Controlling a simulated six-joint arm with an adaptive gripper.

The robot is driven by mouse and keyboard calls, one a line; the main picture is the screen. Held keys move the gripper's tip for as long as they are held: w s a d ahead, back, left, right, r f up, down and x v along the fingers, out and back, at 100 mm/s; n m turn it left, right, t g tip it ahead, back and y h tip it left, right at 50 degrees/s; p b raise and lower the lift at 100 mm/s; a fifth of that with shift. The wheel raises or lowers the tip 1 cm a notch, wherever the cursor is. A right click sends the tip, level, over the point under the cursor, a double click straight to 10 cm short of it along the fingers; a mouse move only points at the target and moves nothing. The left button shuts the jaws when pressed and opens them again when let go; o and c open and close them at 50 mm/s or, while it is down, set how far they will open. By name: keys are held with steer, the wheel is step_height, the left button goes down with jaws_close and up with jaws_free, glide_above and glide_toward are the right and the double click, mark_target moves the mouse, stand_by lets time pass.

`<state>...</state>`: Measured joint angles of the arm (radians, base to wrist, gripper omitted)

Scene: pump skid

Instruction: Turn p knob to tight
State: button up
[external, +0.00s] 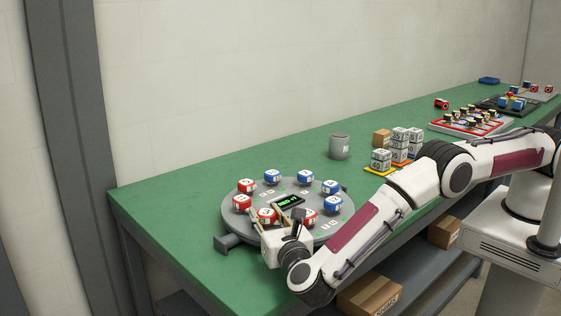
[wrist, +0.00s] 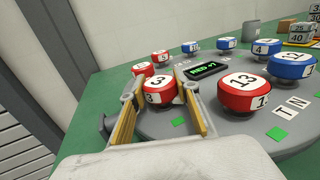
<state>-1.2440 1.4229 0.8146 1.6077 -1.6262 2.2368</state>
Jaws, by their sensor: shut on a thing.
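A round grey plate (external: 333,231) on the green table carries several red and blue knobs around a dark display (external: 287,203) with green text, also in the wrist view (wrist: 201,70). My gripper (external: 283,217) is at the near side of the plate. In the wrist view its two yellow-padded fingers (wrist: 161,106) stand on either side of a red knob marked 3 (wrist: 159,89) and are shut on it. A larger red knob marked 13 (wrist: 243,90) is just to its right. I cannot make out which knob is p, nor any tight mark.
Blue knobs (external: 333,203) stand along the plate's right and far side. A grey cup (external: 339,146), stacked grey blocks (external: 381,159) and a red-edged tray (external: 440,126) are farther right. The table's left end is clear.

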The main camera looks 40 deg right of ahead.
mark_target(268, 219)
steer(key=shift+w+a+r+m+h, duration=0.1)
steer(key=shift+a+r+m+h, duration=0.1)
steer(key=shift+m+h, duration=0.2)
steer(key=shift+d+g+h, duration=0.1)
steer(key=shift+g+h, duration=0.3)
steer(key=o, duration=1.2)
steer(key=shift+c, duration=0.2)
steer(key=shift+d+f, duration=0.1)
steer(key=shift+s+f, duration=0.1)
steer(key=shift+s, duration=0.15)
steer(key=shift+v, duration=2.4)
step_height(268, 219, up, 7)
